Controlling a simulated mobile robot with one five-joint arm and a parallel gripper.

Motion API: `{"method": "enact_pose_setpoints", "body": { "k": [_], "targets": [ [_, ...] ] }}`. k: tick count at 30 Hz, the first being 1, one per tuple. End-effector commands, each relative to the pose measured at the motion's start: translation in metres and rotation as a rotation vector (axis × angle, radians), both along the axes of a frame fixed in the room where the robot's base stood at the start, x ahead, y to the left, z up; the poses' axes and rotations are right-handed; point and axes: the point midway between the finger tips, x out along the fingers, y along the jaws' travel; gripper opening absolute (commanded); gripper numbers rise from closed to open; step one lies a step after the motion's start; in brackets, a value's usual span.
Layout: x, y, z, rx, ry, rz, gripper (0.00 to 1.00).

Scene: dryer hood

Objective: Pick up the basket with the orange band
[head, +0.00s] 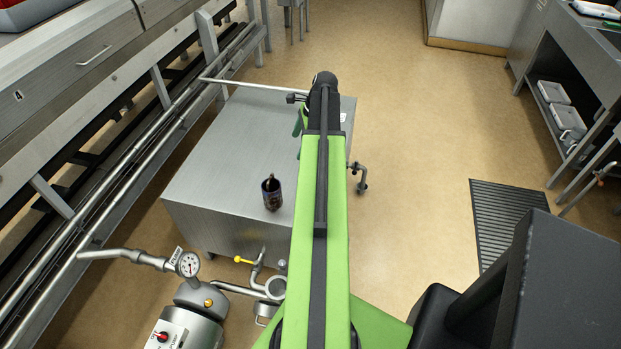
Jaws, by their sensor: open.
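No basket with an orange band can be made out in the head view. A small dark container (272,194) with an upright handle or stick stands on top of the low metal cabinet (215,175), left of my arm. No orange band shows on it, and it is too small to tell what it is. My green and black arm reaches forward over the right part of the cabinet and covers some of its top. My gripper does not show; the far end of my arm seems to hide it.
A pressure gauge (188,264) and pump-like unit (185,325) stand at lower left. A pipe with a yellow lever (243,260) runs near the cabinet's front. Metal rails (130,185) line the left. A shelved bench (575,70) stands at right. Tan floor (420,130) between is mostly clear, with a dark grate (500,215).

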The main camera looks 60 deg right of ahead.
Motion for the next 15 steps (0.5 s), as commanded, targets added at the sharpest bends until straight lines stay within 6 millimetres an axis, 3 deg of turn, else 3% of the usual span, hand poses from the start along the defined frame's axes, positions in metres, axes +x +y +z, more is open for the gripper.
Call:
{"method": "enact_pose_setpoints", "body": {
  "k": [1, 3, 6, 11, 15],
  "targets": [
    [-0.024, -0.028, 0.002, 0.026, -0.004, -0.111, 0.88],
    [-0.048, -0.049, 0.004, 0.056, -0.007, -0.225, 0.88],
    [-0.066, -0.063, 0.005, 0.08, -0.011, -0.311, 0.88],
    [-0.07, -0.066, 0.003, 0.086, -0.011, -0.332, 0.88],
    [-0.065, -0.064, -0.012, 0.084, -0.011, -0.329, 0.88]
  ]
}}
